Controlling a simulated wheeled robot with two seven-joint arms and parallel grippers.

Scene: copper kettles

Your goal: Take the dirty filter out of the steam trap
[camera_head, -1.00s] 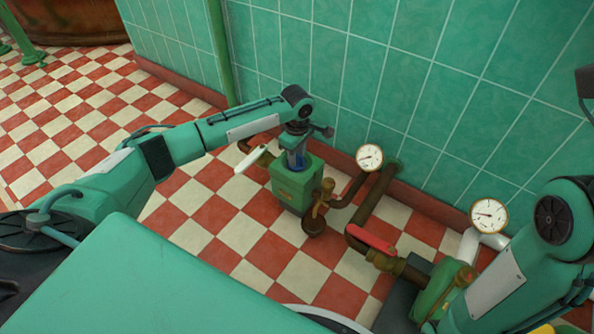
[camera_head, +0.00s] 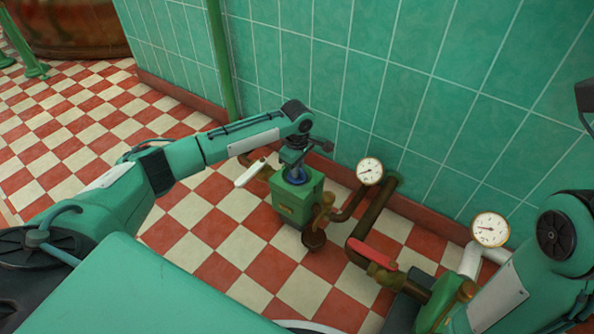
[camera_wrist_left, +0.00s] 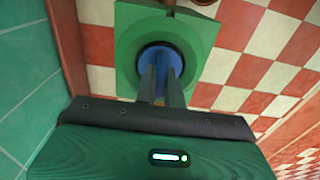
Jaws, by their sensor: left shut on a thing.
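The steam trap (camera_head: 295,207) is a green box with a square top, standing by the tiled wall. Its round top opening also shows in the left wrist view, with the green top (camera_wrist_left: 128,50) around it. A blue round filter (camera_wrist_left: 161,53) sits inside this opening; its dirt cannot be made out. My left gripper (camera_wrist_left: 160,80) points down into the opening from above, its two fingers close together and shut on the filter. In the head view it (camera_head: 296,168) hides part of the opening. My right gripper is out of view; only its arm shows at the right.
Brown pipes with a white-handled valve (camera_head: 250,173), a red-handled valve (camera_head: 376,257) and two gauges (camera_head: 370,171) (camera_head: 490,229) surround the trap. The green tiled wall (camera_head: 400,90) is close behind. Checkered floor (camera_head: 80,140) is free at the left.

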